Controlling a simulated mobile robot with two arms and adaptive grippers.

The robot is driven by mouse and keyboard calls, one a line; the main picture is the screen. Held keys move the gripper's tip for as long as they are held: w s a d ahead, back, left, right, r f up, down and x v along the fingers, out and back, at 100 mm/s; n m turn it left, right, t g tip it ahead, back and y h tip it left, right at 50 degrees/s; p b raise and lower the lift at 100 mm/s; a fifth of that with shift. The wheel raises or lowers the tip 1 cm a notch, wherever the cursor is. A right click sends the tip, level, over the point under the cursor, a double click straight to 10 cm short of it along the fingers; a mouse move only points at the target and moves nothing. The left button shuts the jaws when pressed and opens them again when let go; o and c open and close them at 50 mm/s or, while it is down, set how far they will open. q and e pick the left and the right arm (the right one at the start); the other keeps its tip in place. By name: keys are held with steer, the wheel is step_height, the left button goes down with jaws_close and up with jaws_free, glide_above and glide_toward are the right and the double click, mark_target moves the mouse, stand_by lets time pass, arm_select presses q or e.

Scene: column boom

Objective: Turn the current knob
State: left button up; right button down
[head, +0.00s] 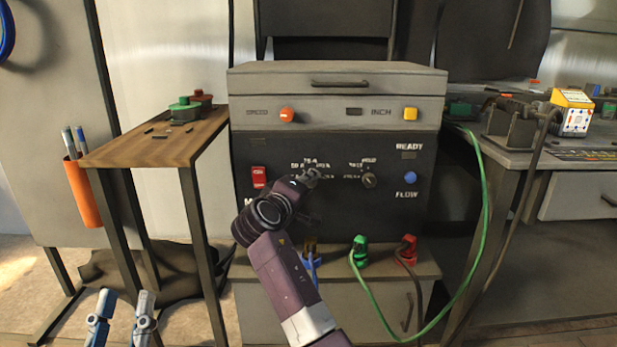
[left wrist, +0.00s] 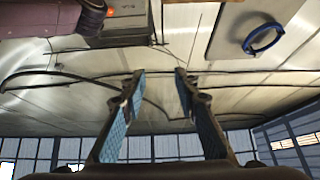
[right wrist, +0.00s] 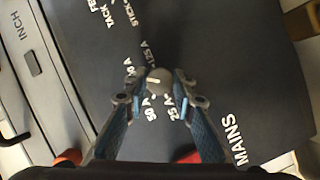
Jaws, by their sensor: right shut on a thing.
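The current knob (right wrist: 159,80) is a small grey dial with a white pointer line, on the dark panel among labels such as 25 A, 50 A and 125 A. My right gripper (right wrist: 158,92) is shut on it, one fingertip on each side, in the right wrist view. In the head view my right gripper (head: 310,177) reaches the panel and hides this knob. My left gripper (head: 121,320) is open and empty at the bottom left, well away from the panel; it also shows open in the left wrist view (left wrist: 157,82).
A mode knob (head: 369,181) sits right of my right gripper, with a blue button (head: 410,178) further right. A red MAINS switch (head: 259,177) is close on the left. Red and green connectors (head: 359,250) with cables lie below. A wooden side table (head: 150,148) stands left.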

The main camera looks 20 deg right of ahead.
arm_select(q)
steer(key=w+f+g+y+p, duration=0.1)
steer(key=f+g, duration=0.4)
steer(key=f, duration=0.5)
steer(key=shift+w+a+f+g+y+p, duration=0.3)
steer(key=shift+w+g+y+p, duration=0.15)
steer(key=shift+w, duration=0.65)
arm_select(e)
steer(key=shift+f+m+y, duration=0.1)
steer(key=shift+m+y, duration=0.2)
steer(key=shift+m, duration=0.5)
steer(key=c, duration=1.6)
jaws_free()
steer(key=shift+d, duration=0.1)
arm_select(q)
steer(key=shift+d, duration=0.1)
arm_select(e)
step_height(320, 180, up, 10)
steer(key=shift+s+d+f, duration=0.1)
steer(key=shift+s+f, duration=0.05)
steer(key=shift+f, duration=0.05)
steer(key=shift+r, duration=0.25)
